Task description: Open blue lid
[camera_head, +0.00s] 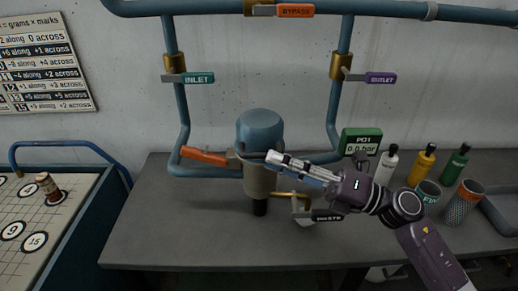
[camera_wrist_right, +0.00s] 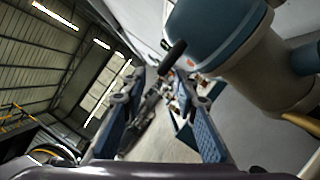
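The blue domed lid (camera_head: 260,130) sits on a beige canister (camera_head: 258,180) mounted between the blue pipes, and it looks shut. An orange lever (camera_head: 204,157) sticks out to the left at the lid's rim. My right gripper (camera_head: 272,160) is in front of the canister, just below the lid's rim. In the right wrist view the fingers (camera_wrist_right: 159,96) are spread with nothing between them. There the lid (camera_wrist_right: 208,28) and the canister (camera_wrist_right: 265,75) are at upper right, and a dark bar (camera_wrist_right: 172,57) lies beyond the fingertips. My left gripper is not in view.
A green gauge display (camera_head: 362,141) reads 0.0 bar. White (camera_head: 386,168), yellow (camera_head: 421,165) and green (camera_head: 455,166) bottles stand right. INLET (camera_head: 197,78), OUTLET (camera_head: 380,78) and BYPASS (camera_head: 296,11) handles are on the pipes. The grey bench (camera_head: 170,230) is clear at left.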

